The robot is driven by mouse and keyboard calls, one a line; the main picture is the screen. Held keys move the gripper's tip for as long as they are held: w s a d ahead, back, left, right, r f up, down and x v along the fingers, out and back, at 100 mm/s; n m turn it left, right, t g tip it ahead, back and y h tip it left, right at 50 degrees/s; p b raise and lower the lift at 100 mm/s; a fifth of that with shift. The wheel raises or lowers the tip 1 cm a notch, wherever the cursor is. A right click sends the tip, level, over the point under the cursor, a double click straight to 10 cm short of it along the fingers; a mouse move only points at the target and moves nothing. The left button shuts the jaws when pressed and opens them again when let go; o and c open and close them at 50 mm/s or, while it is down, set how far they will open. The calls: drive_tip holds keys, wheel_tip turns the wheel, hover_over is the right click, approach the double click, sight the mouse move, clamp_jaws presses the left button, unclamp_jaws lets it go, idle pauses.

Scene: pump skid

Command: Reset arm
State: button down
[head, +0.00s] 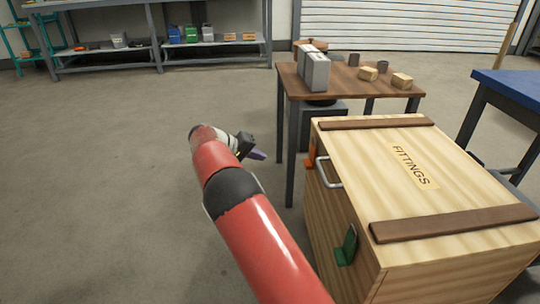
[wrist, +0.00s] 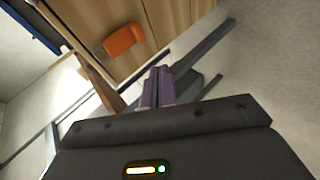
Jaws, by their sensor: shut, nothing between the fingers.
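My red arm reaches forward from the bottom of the head view. My gripper (head: 257,155) hangs over open floor, left of the wooden crate and in front of the small table. In the wrist view my gripper (wrist: 158,86) shows its two purple fingers together, with nothing between them. The fingers are apart from the crate. An orange latch (wrist: 122,41) on the crate's side shows beyond the fingers in the wrist view.
The closed wooden crate (head: 455,160) labelled FITTINGS stands at right, with a metal handle (head: 328,172) and a green latch (head: 347,246). Behind it, a brown table (head: 345,85) holds grey binders and small blocks. A blue-topped table (head: 515,85) is at far right. The left floor is clear.

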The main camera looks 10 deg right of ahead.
drive_tip(key=shift+s+a+r, duration=0.15)
drive_tip(key=shift+a, duration=0.3)
drive_tip(key=shift+s+a+r, duration=0.1)
drive_tip(key=shift+s+a, duration=0.05)
drive_tip(key=shift+a, duration=0.25)
drive_tip(key=s+d+r+m+g+y+p, duration=0.1)
drive_tip(key=s+d+r+y+p, duration=0.15)
drive_tip(key=s+d+r, duration=0.55)
drive_tip(key=s+d+r+y+p, duration=0.2)
drive_tip(key=s+d+r+y, duration=0.25)
drive_tip(key=s+r, duration=0.55)
drive_tip(key=s+r+t+y+p, duration=0.1)
drive_tip(key=s+t+y+p, duration=0.1)
drive_tip(key=s, duration=2.5)
drive_tip(key=shift+t+y+p, duration=0.4)
drive_tip(key=shift+y+p, duration=0.25)
drive_tip(key=shift+y, duration=0.05)
